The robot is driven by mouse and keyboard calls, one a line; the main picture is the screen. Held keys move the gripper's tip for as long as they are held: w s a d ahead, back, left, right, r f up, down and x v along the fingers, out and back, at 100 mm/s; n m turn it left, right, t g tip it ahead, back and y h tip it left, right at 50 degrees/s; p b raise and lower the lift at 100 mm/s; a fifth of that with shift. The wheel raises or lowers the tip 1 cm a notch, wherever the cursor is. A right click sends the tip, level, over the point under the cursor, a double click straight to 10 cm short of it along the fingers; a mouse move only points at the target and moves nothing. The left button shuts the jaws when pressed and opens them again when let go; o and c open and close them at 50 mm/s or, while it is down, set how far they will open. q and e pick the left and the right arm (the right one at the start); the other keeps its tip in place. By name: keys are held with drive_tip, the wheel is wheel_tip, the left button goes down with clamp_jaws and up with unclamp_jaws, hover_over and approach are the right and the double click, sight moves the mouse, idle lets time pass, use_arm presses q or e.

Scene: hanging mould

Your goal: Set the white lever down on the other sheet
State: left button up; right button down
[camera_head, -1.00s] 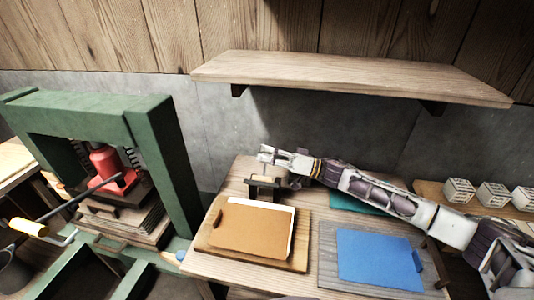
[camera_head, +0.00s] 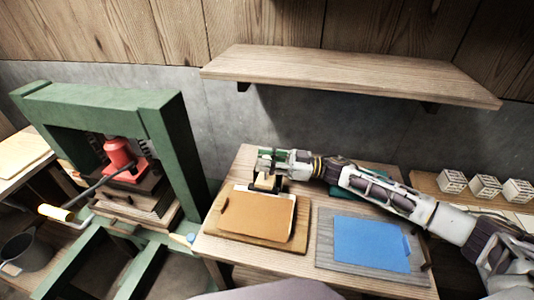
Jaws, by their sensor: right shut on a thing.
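My right gripper (camera_head: 268,168) reaches in from the right over the back left of the middle table. It is shut on a small pale piece (camera_head: 266,183), partly hidden by the fingers and by dark parts around it. I cannot tell whether this piece is the white lever, and I see no other clear white lever. An orange-brown sheet (camera_head: 258,217) lies on a wooden board just in front of the gripper. A blue sheet (camera_head: 370,244) lies on a grey board to the right. My left gripper is not in view.
A green press (camera_head: 178,140) with a red jack (camera_head: 118,158) stands at the left. A wooden shelf (camera_head: 350,75) hangs above my right arm. Several white slotted blocks (camera_head: 485,187) stand at the right. A teal sheet (camera_head: 347,192) lies partly behind the arm.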

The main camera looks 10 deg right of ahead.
drive_tip(key=shift+s+a+f+n, duration=0.15)
drive_tip(key=shift+s+n, duration=0.1)
drive_tip(key=shift+n, duration=0.15)
drive_tip(key=shift+s+a+f+p, duration=0.1)
drive_tip(key=shift+s+a+p, duration=0.15)
drive_tip(key=shift+s, duration=0.3)
drive_tip(key=shift+f, duration=0.2)
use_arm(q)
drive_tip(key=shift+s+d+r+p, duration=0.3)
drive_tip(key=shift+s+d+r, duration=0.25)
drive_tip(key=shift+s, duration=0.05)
use_arm(e)
drive_tip(key=shift+s+f, duration=0.15)
drive_tip(key=shift+s, duration=0.05)
